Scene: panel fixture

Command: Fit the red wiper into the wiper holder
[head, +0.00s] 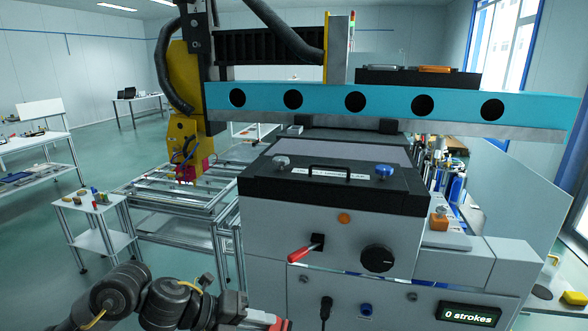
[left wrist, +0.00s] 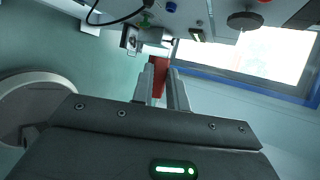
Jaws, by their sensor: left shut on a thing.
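My left gripper (left wrist: 162,66) is shut on the red wiper (left wrist: 160,66), which sticks out between and past the two fingertips in the left wrist view. In the head view the gripper is at the bottom edge, with a bit of the red wiper (head: 270,318) showing and the rest cut off. A small grey bracket (left wrist: 131,42) with a hole, beside a box-like block, lies just beyond the wiper's tip in the left wrist view. It may be the wiper holder, but I cannot tell for sure. The wiper looks apart from it. My right gripper is not in view.
The machine's front panel (head: 335,225) stands ahead, with a red-handled lever (head: 303,254), a black knob (head: 378,258) and a stroke display (head: 468,314) reading 0. A metal frame table (head: 180,195) and a small side table (head: 97,205) stand left. Open floor lies at far left.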

